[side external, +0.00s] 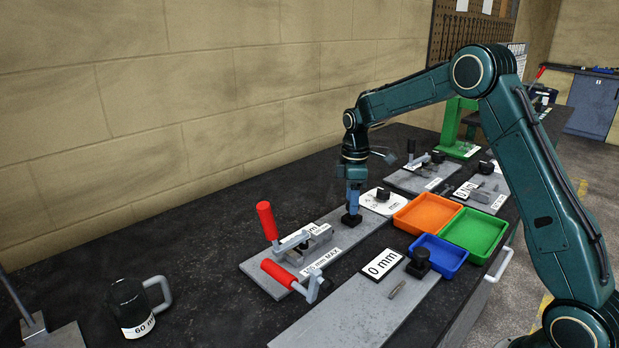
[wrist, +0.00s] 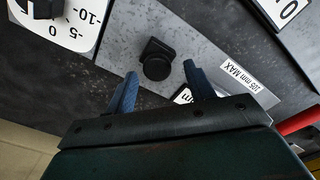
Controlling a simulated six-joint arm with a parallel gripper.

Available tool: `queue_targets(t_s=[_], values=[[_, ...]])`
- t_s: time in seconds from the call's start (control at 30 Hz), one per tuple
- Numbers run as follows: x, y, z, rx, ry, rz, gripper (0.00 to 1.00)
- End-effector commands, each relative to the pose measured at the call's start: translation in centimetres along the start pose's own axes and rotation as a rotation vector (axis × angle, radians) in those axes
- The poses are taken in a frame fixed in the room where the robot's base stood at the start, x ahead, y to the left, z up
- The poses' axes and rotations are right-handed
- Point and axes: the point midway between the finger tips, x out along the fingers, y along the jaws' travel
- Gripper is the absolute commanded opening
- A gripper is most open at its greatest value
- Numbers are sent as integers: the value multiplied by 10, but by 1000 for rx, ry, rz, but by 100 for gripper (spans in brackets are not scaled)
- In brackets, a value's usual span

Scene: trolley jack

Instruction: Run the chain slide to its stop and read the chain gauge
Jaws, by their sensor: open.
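My gripper (side external: 353,203) points down over a black knob (side external: 351,220) at the far end of a grey plate (side external: 345,240) labelled "105 mm MAX". In the wrist view my gripper (wrist: 160,69) is open and empty, with the round-topped knob (wrist: 156,66) between and just beyond the fingertips; I cannot tell whether they touch it. A "0 mm" card (side external: 382,264) lies on the nearer plate beside another black knob (side external: 418,260). No marking readable here names the chain slide or gauge.
A red-handled clamp device (side external: 300,245) occupies the labelled plate's near end. Orange (side external: 426,231), green (side external: 497,247) and blue (side external: 457,259) trays stand to the right. A black mug (side external: 130,312) stands at the left.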

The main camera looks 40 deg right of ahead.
Motion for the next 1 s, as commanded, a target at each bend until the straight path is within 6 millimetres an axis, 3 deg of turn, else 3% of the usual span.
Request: queue_targets(t_s=[0.7, 1.0], values=[[-108, 0, -1, -2, 2, 2, 54], [-128, -1, -1, -2, 1, 0, 54]])
